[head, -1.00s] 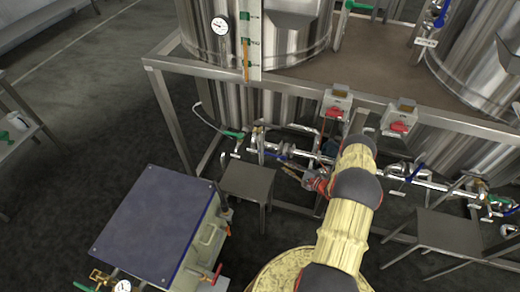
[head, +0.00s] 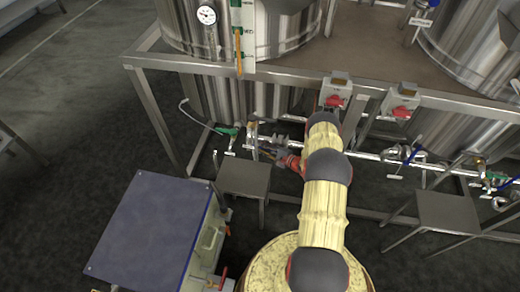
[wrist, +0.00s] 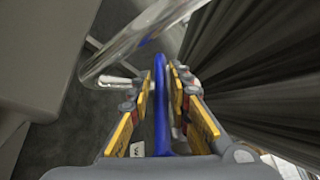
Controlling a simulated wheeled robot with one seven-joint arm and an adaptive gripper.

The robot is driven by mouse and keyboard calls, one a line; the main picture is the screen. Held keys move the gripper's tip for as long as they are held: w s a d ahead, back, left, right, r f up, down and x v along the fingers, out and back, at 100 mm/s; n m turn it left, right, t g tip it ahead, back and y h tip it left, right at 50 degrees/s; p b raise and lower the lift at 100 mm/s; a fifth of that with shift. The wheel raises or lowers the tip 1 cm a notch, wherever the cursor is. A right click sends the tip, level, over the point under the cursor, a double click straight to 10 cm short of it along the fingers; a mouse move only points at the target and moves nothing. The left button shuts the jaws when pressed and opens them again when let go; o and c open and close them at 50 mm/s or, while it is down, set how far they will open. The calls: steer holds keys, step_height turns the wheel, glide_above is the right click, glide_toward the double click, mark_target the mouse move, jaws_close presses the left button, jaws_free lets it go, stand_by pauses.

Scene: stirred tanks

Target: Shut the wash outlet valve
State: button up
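A blue valve lever (wrist: 161,105) shows in the wrist view, running lengthwise between the two fingers of my gripper (wrist: 162,78). The fingers have yellow pads and stand on either side of the lever, with a narrow gap seeming to remain, so I read the gripper as open around it. A shiny pipe (wrist: 125,55) lies beyond the fingertips. In the head view my gripper (head: 270,155) is at the low pipe run under the left tank, small and partly hidden by my wrist. I cannot read a label naming this valve.
The steel frame (head: 240,72) and the left tank (head: 275,35) stand above the pipes. A small stool (head: 243,178) and a blue-topped cabinet (head: 150,225) are in front. Another blue-handled valve (head: 410,157) is further right. Dark floor is free at the left.

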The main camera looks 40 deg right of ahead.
steer(key=shift+w+a+f, duration=0.1)
steer(key=shift+w+a, duration=0.05)
steer(key=shift+w, duration=0.35)
jaws_close()
stand_by(0.5)
